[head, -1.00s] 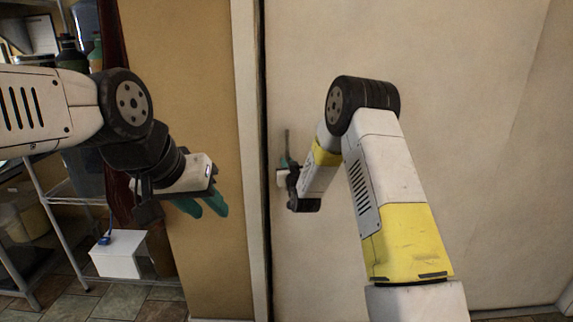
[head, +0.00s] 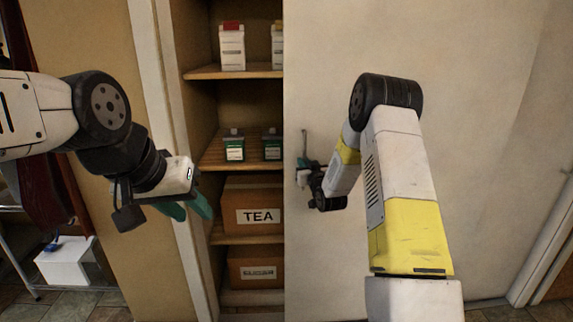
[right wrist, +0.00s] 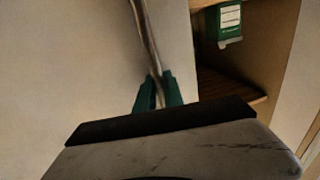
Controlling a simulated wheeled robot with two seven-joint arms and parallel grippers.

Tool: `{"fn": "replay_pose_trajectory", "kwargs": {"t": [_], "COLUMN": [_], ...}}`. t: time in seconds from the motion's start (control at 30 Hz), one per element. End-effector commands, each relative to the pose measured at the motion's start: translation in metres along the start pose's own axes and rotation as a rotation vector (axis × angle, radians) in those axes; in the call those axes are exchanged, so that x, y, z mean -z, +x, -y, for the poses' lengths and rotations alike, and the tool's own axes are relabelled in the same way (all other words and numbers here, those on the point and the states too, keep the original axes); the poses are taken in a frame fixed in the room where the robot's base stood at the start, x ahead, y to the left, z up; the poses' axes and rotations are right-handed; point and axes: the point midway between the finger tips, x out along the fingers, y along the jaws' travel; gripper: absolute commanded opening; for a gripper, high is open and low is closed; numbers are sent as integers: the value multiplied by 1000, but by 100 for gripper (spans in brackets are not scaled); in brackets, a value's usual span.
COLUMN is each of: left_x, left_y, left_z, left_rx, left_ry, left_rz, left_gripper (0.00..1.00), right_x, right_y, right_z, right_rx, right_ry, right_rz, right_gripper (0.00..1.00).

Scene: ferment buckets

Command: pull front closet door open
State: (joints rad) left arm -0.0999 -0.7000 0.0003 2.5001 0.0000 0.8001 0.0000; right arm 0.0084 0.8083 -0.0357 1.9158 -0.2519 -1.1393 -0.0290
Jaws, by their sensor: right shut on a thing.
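The closet door (head: 430,60) is a large pale panel, standing partly open with shelves showing past its left edge. Its handle (head: 304,145) is a thin upright metal bar near that edge; it also shows in the right wrist view (right wrist: 146,35). My right gripper (head: 304,165) is at the handle, and in the right wrist view its green fingers (right wrist: 158,92) are closed around the bar. My left gripper (head: 190,208) has green fingers set apart with nothing visible between them, in front of the wall and door frame left of the opening.
Inside the closet are wooden shelves (head: 236,71) with cartons, small green-labelled boxes (head: 233,148) and a brown TEA box (head: 254,205). The white door frame (head: 165,110) stands close to my left gripper. A white box (head: 66,262) is at lower left.

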Motion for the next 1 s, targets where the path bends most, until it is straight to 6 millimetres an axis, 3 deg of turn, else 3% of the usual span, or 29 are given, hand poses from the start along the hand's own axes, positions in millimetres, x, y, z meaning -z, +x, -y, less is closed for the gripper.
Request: {"fn": "replay_pose_trajectory", "kwargs": {"t": [0.03, 0.6, 0.8, 1.0], "left_x": [0, 0, 0, 0], "left_y": [0, 0, 0, 0], "left_z": [0, 0, 0, 0], "left_rx": [0, 0, 0, 0], "left_ry": [0, 0, 0, 0], "left_rz": [0, 0, 0, 0], "left_gripper": [36, 36, 36, 36], "right_x": [0, 0, 0, 0], "right_y": [-4, -45, -56, -64], "right_z": [-24, -220, -277, -315], "right_rx": [-16, -14, -11, -8], "right_ry": [-2, -4, -4, -2], "right_rz": [0, 0, 1, 0], "right_gripper": [0, 0, 0, 0]}}
